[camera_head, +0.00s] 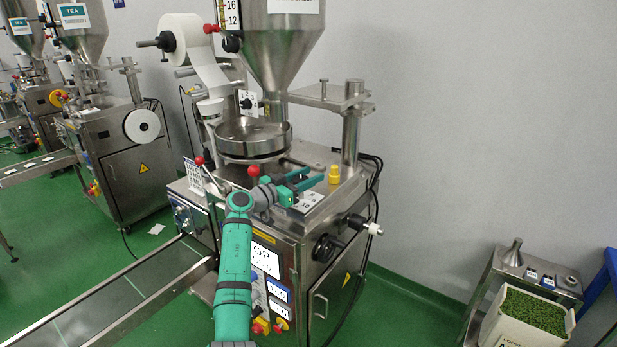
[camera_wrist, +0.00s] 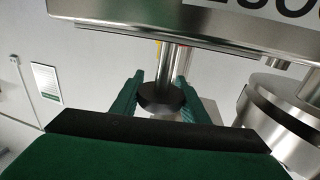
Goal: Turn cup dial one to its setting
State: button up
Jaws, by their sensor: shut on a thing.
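My gripper (camera_head: 313,177) reaches over the top of the nearest teabag machine (camera_head: 262,240), with its green fingers pointing right. In the wrist view, the fingers are on either side of a dark round knob (camera_wrist: 160,98) on a metal shaft, and my gripper is shut on it. The knob's markings cannot be read. In the head view, a white plate marked 10 (camera_head: 308,204) lies just below the fingers; the gripped knob itself is hidden there.
A round steel pan (camera_head: 252,137) and hopper (camera_head: 282,45) stand behind my gripper. A red-tipped lever (camera_head: 199,161) is at left.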

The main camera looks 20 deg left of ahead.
aim_at(295, 183)
jog(key=shift+f, duration=0.1)
jog(key=o, duration=1.1)
jog(key=v, duration=1)
jog(key=shift+s+a, duration=0.2)
jog(key=shift+s, duration=0.15)
